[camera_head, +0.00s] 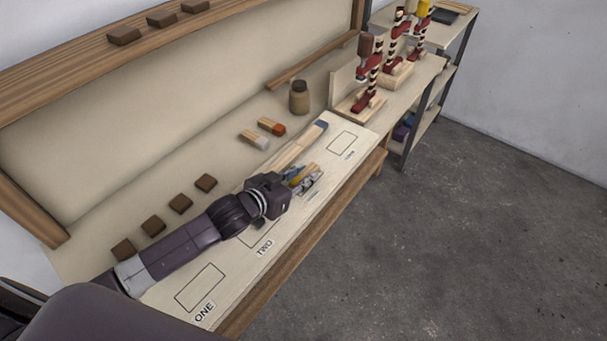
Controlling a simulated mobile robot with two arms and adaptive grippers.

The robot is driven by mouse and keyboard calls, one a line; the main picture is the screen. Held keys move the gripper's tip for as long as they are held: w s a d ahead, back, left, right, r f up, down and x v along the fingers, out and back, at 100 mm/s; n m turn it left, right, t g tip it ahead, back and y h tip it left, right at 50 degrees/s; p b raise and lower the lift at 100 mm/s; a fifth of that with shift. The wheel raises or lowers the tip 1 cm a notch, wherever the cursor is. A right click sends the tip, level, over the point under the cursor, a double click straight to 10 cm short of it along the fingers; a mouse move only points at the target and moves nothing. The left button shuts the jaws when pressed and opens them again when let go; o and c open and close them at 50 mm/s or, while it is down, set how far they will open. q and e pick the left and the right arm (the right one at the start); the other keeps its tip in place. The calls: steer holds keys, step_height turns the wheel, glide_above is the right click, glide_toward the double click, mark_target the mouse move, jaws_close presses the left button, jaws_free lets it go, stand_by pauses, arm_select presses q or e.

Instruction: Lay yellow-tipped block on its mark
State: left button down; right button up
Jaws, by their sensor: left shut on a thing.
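The yellow-tipped block (297,181) is mostly hidden by my left gripper (304,182); a yellow patch and some pale wood show at the fingers. The gripper is shut on it, low over the pale board (225,300). I cannot tell whether the block touches the board. Outlined marks labelled ONE (200,288) and TWO (260,236) lie nearer, TWO partly covered by my arm. Another outlined mark (342,141) is empty at the far end, its label too small to read. A label shows beside the gripper; its mark is hidden. My right gripper is out of view.
A blue-tipped block (320,126) lies just beyond the gripper. A white-tipped block (254,139), a red-orange-tipped block (271,126) and a jar (299,98) stand behind. Several brown blocks (181,204) lie left. Red striped figures (369,78) stand at the far end.

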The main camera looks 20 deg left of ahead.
arm_select(q)
steer(key=c, duration=1.7)
jaws_free()
steer(key=shift+s+a, duration=0.1)
steer(key=shift+s, duration=0.2)
steer(key=b+v, duration=0.1)
steer(key=v, duration=0.8)
steer(key=shift+s+a+r, duration=0.1)
steer(key=shift+s, duration=0.1)
steer(key=shift+v, duration=1)
